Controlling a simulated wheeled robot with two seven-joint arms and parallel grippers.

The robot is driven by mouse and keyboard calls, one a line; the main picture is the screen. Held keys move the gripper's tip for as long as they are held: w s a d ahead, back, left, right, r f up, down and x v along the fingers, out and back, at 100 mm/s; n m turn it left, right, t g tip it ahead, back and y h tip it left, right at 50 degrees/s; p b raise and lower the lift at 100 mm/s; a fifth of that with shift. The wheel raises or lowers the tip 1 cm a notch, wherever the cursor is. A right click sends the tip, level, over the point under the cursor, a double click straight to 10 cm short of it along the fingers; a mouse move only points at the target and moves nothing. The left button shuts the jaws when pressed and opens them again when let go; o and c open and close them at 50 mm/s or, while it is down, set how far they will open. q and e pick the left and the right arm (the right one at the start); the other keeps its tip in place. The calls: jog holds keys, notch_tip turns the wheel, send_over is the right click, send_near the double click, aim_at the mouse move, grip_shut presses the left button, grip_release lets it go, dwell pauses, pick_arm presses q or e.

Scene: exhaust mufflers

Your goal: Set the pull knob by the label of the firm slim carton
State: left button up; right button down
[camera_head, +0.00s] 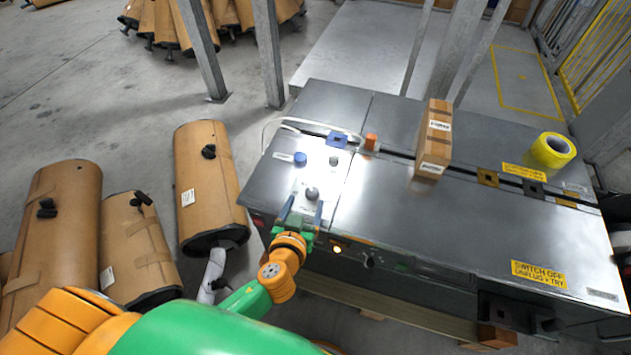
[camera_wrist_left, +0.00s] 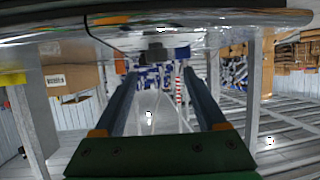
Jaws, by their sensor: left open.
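A slim brown carton (camera_head: 434,150) with white labels stands on the metal bench. It also shows at the left of the left wrist view (camera_wrist_left: 75,78), its label facing the camera. A pale panel on the bench bears a dark round knob (camera_head: 312,194), a smaller dark knob (camera_head: 334,160) and a blue knob (camera_head: 300,159). I cannot tell which is the pull knob. My left gripper (camera_head: 303,211) is open at the bench's front left, its blue fingers either side of the front dark knob, apparently not touching it. In the left wrist view (camera_wrist_left: 158,80) nothing is gripped.
The metal bench (camera_head: 450,220) carries a yellow tape roll (camera_head: 553,149), a small orange block (camera_head: 371,141) and a white cable. Brown mufflers (camera_head: 210,185) stand on the floor to the left. Grey posts rise behind the bench.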

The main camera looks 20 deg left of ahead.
aim_at(311, 192)
pick_arm(q)
jog(key=x, duration=0.6)
jog(key=shift+w+d+f+b, duration=0.2)
jog(key=shift+w+f+b, duration=0.05)
jog(key=shift+w+b, duration=0.15)
jog(key=shift+s, duration=0.1)
grip_shut()
